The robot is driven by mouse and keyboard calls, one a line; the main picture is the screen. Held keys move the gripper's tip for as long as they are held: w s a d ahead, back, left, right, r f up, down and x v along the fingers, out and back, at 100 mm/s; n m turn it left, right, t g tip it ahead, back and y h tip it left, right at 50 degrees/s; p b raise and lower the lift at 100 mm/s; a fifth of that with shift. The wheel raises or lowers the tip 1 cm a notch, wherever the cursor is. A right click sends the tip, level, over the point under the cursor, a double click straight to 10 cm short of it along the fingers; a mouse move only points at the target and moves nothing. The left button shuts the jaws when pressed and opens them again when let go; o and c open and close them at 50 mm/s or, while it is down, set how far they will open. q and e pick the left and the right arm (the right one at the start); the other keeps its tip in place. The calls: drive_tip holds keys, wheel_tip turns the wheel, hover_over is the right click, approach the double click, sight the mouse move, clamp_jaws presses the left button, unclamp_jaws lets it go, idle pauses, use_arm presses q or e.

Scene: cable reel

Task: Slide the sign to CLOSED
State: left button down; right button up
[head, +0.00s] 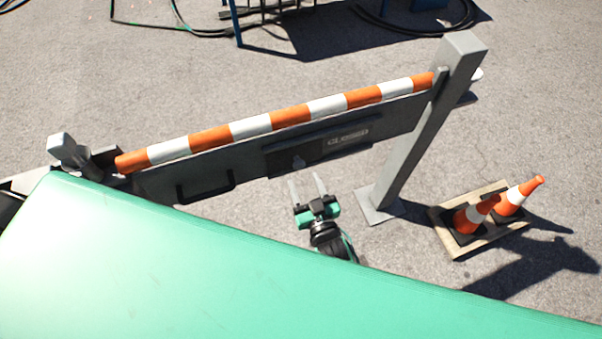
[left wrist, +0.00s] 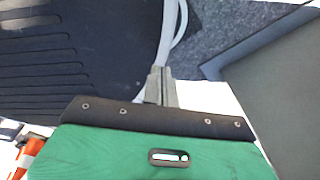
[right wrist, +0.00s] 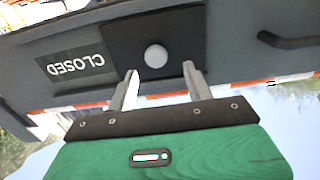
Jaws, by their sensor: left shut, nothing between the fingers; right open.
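The sign is set in the grey barrier board, with a dark sliding plate (right wrist: 180,42) carrying a round pale knob (right wrist: 155,56). The CLOSED lettering (head: 347,138) shows uncovered to the right of the knob (head: 298,163) in the head view; in the right wrist view the lettering (right wrist: 76,64) appears upside down, left of the plate. My right gripper (head: 306,178) is open and empty just in front of the knob. Its fingers (right wrist: 159,72) stand either side of the knob's line, seemingly short of it. My left gripper (left wrist: 161,70) is shut and empty, away from the sign.
An orange-and-white bar (head: 288,117) runs along the board's top. A black handle (head: 206,187) is on the board's left. A grey post (head: 425,140) stands at the right, near traffic cones (head: 470,215) on a wooden pallet (head: 468,245).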

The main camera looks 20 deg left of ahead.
use_arm(q)
drive_tip(key=shift+w+d+f+b, duration=0.15)
drive_tip(key=shift+w+f+b, duration=0.35)
drive_tip(key=shift+w, duration=0.25)
use_arm(e)
drive_tip(key=v, duration=0.9)
drive_tip(key=shift+s, duration=0.15)
use_arm(q)
drive_tip(key=shift+s, duration=0.25)
use_arm(e)
drive_tip(key=shift+d, duration=0.1)
